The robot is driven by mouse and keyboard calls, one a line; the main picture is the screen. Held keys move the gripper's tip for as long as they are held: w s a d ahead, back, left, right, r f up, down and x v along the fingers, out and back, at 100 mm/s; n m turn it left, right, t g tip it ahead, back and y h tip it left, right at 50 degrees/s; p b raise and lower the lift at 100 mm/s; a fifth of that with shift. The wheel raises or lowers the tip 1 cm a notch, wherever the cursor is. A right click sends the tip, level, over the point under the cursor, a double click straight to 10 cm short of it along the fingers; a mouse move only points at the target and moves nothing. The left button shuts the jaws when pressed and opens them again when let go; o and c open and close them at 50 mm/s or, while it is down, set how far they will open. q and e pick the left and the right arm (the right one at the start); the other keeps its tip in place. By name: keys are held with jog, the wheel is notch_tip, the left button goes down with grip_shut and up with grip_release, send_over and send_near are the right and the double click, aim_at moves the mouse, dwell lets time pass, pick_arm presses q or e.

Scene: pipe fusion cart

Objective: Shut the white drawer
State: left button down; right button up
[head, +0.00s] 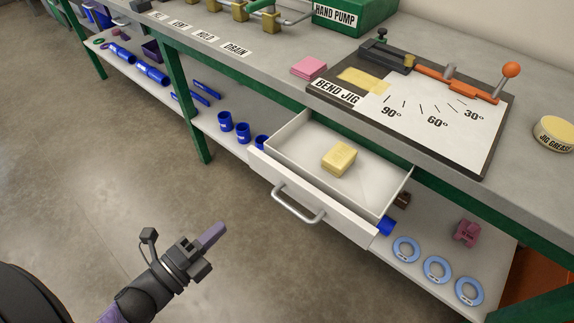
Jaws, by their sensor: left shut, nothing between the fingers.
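The white drawer (340,223) stands pulled out from under the grey workbench, its front facing me. A grey bar handle (298,205) is fixed on its front. A pale yellow block (339,159) lies inside the drawer. My left gripper (218,233) is shut and empty, to the lower left of the drawer front and apart from the handle in the picture. My right gripper is not in view.
A bend jig board (440,125) lies on the bench (545,165) above the drawer. The lower shelf holds blue rings (406,250) and blue fittings (225,121). A green bench leg (197,135) stands left of the drawer. The floor (120,170) before it is clear.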

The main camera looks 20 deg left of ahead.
pick_arm(q)
jog(key=b, duration=0.1)
send_near(275, 177)
jog(key=b+x, duration=0.1)
jog(key=x, duration=0.5)
jog(key=shift+w+d+f+b, duration=0.1)
jog(key=shift+w+d+b, duration=0.05)
jog(key=shift+w+b, duration=0.25)
jog(key=shift+w+d, duration=0.1)
jog(key=shift+w, duration=0.2)
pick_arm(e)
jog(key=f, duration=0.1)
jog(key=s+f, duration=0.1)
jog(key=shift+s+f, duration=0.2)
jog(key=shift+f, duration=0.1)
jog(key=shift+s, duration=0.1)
